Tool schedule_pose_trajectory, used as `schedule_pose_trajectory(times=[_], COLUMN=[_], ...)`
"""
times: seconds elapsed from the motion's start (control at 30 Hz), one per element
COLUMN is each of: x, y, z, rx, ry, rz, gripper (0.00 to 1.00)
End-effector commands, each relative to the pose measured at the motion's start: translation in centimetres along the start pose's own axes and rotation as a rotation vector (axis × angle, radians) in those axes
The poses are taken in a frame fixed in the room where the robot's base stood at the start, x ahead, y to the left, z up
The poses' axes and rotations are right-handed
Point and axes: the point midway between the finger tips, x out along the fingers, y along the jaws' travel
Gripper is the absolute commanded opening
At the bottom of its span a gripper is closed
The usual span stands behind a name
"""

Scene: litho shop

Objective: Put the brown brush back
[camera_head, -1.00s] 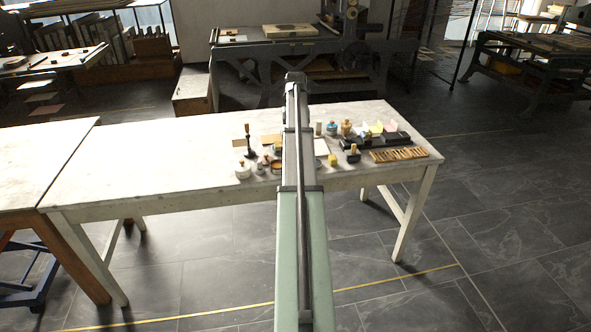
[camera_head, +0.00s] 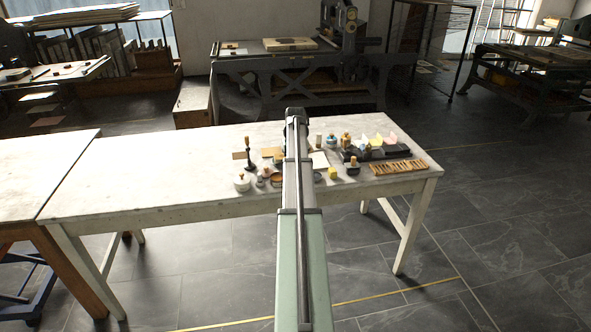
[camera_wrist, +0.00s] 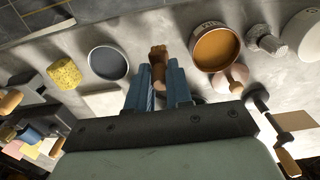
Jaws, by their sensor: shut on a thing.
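My gripper (camera_wrist: 158,88) is shut on a brown, wooden-looking piece (camera_wrist: 158,58), which I take to be the brown brush. It sticks out between the blue fingers in the wrist view, above the pale tabletop. Whether it touches the table I cannot tell, and its bristles cannot be made out. A dark tin (camera_wrist: 108,63) lies to its left and a tin of brown ink (camera_wrist: 216,48) to its right. In the head view my arm hides the gripper and the brush.
The white table (camera_head: 150,170) is bare on its left half. Near the gripper are a yellow sponge (camera_wrist: 63,74), a pink-topped piece (camera_wrist: 233,78), a white pot (camera_head: 242,183) and a black stand with a wooden handle (camera_head: 249,157). A slatted wooden rack (camera_head: 398,167) lies at the right.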

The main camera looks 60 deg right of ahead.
Motion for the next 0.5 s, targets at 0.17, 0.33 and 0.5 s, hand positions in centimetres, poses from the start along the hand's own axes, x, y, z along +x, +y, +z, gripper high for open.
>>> schedule_pose_trajectory(times=[0.17, 0.33, 0.5], x=[1.9, 1.9, 2.1], y=[0.0, 0.0, 0.0], z=[0.0, 0.0, 0.0], rx=[0.000, 0.000, 0.000], ry=[0.000, 0.001, 0.000], rz=[0.000, 0.000, 0.000], gripper=[0.00, 0.00, 0.00])
